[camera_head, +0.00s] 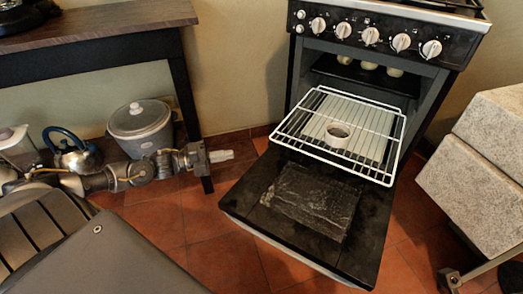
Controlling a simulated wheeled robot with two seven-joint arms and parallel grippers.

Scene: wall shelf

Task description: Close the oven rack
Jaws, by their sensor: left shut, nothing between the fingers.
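The white wire oven rack (290,132) is pulled out of the oven (296,75), above the lowered black oven door (240,200). Its back end lies at the oven opening and its front end sticks well out over the door. My right gripper does not show.
A dark-topped side table (95,22) stands at the left, with a grey lidded pot (141,122) and a blue-handled kettle (74,158) below it. Pale stone-like blocks (468,195) stand at the right. Tiled floor (180,215) is clear left of the door.

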